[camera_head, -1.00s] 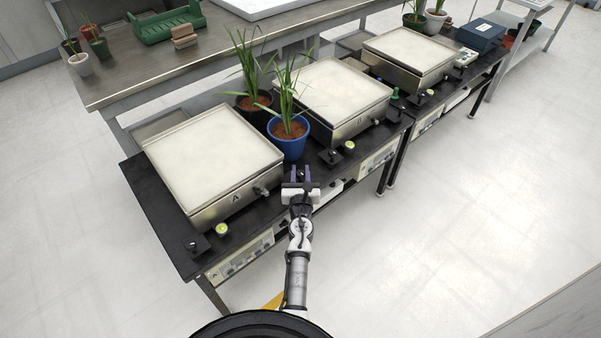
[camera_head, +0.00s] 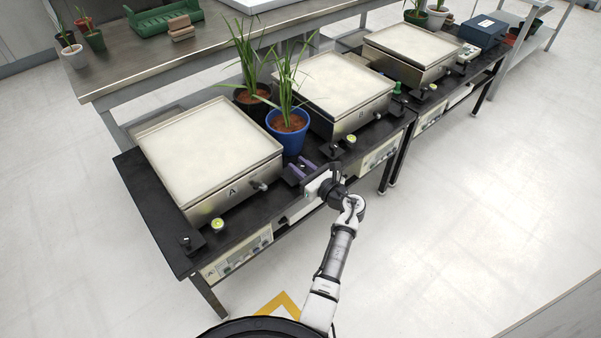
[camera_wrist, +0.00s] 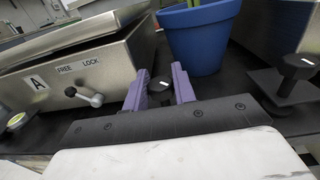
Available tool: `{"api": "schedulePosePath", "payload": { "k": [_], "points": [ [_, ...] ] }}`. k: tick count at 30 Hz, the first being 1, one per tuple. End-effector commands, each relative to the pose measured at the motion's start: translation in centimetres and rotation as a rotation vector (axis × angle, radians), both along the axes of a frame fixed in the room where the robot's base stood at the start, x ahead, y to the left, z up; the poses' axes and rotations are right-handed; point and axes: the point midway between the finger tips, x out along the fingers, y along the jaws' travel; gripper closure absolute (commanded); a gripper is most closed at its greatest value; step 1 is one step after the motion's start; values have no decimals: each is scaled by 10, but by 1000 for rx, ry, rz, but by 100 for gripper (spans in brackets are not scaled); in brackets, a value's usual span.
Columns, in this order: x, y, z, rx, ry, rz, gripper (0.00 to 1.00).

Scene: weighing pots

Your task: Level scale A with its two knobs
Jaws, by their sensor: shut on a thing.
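Scale A (camera_head: 236,195) is a steel box with a cream top plate, at the left of the black bench. Its front with the "A" label also shows in the wrist view (camera_wrist: 113,68). One black knob (camera_head: 192,243) stands at its front left corner. Its other black knob (camera_wrist: 160,86), with a white mark, is between my gripper's purple fingers. My gripper (camera_head: 299,172) is shut on this knob. A round yellow-green level (camera_head: 217,224) sits beside the left knob and shows at the left of the wrist view (camera_wrist: 16,121). Its bubble is too small to read.
A blue plant pot (camera_head: 288,138) stands right behind my gripper, with a dark pot (camera_head: 250,103) behind it. Scale B (camera_head: 350,122) and its black knob (camera_head: 331,151) are to the right. A FREE/LOCK lever (camera_wrist: 89,96) juts from scale A's front, left of my fingers.

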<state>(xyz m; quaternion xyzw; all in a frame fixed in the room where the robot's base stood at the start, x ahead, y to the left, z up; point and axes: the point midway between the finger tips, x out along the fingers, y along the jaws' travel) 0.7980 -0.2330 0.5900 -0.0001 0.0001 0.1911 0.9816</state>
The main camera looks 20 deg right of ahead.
Motion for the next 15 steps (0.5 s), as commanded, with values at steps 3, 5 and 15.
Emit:
{"api": "schedulePosePath", "payload": {
  "k": [3,5,15],
  "points": [
    [1,-1,-2,-3,-4,52,96],
    [2,-1,-1,-3,-4,73,96],
    [2,0,2,0,-2,125,96]
  ]
}}
